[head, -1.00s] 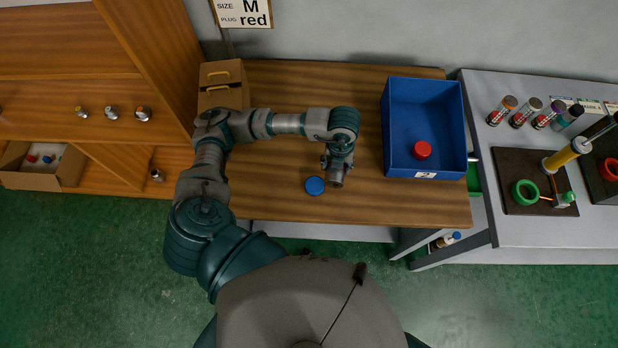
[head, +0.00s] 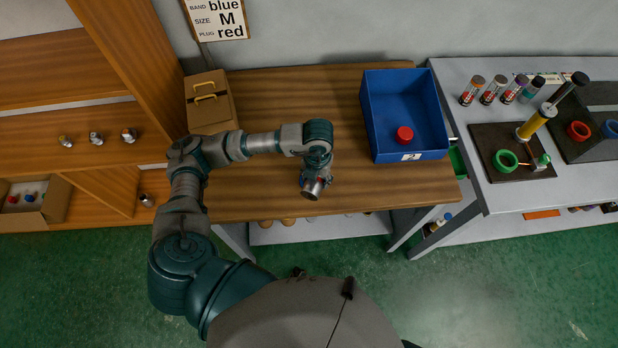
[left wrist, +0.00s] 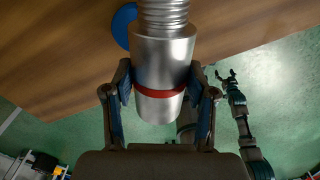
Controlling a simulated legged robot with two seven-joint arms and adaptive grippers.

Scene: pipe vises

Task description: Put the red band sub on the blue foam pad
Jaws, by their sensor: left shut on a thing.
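My left gripper (head: 314,178) is shut on the red band sub (head: 311,192), a silver metal cylinder, near the table's front edge. In the left wrist view the sub (left wrist: 160,60) stands between the two fingers, with its red band near the fingertips and its threaded end at the top of the picture. The round blue foam pad (left wrist: 122,27) lies on the wooden table, partly hidden behind the sub.
A blue bin (head: 367,120) with a red round piece (head: 404,135) stands at the table's right. A cardboard box (head: 208,112) stands at the back left. A grey bench (head: 500,200) with tubes and fixtures is on the right. The table's middle is clear.

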